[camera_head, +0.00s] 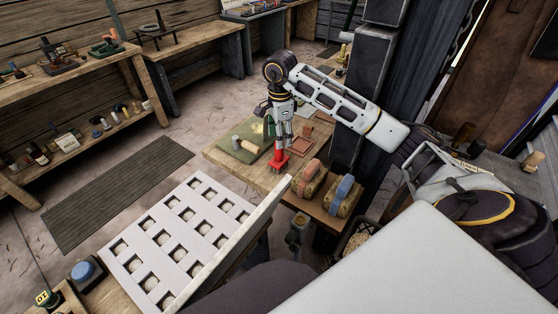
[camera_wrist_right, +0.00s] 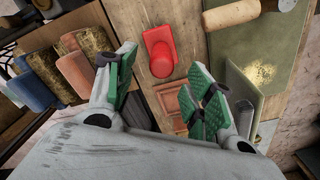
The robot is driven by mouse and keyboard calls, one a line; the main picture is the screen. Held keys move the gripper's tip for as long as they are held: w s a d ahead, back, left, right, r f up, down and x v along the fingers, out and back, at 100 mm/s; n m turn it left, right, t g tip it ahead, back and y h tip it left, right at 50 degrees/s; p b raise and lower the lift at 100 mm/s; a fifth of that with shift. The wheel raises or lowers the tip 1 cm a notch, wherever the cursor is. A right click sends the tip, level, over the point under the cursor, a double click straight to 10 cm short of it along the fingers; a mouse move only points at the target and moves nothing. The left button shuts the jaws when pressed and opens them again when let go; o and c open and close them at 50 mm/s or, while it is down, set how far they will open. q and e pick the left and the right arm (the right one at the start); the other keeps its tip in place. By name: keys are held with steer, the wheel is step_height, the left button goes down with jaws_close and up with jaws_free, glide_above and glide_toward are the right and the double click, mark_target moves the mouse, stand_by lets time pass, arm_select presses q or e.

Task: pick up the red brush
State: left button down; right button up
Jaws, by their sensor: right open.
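A brush with a dull red back and straw-coloured bristles (camera_head: 310,171) lies near the bench edge. It also shows in the right wrist view (camera_wrist_right: 77,72), left of my fingers. A similar brush with a blue back (camera_head: 346,189) lies beside it, and it also shows in the right wrist view (camera_wrist_right: 33,92). My right gripper (camera_wrist_right: 162,64) is open and empty, pointing down over the bench. A bright red object with a rounded knob (camera_wrist_right: 159,50) stands on the wood between and beyond its fingertips, apart from them. My left gripper is not in view.
The wooden bench (camera_head: 225,157) also carries a green mat (camera_head: 238,153) with a wooden roller (camera_head: 245,144) and a small reddish tray (camera_wrist_right: 172,100) close to my right finger. A dark post (camera_head: 358,85) stands behind the brushes. A white slotted tray (camera_head: 193,183) is in front.

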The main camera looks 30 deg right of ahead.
mark_target(279, 155)
steer(key=shift+f, duration=0.75)
steer(key=shift+w+a+f+p, duration=0.1)
steer(key=shift+f+p, duration=0.25)
steer(key=shift+f, duration=0.75)
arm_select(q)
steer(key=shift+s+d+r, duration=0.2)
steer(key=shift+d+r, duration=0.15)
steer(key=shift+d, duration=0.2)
arm_select(e)
steer(key=shift+f, duration=0.8)
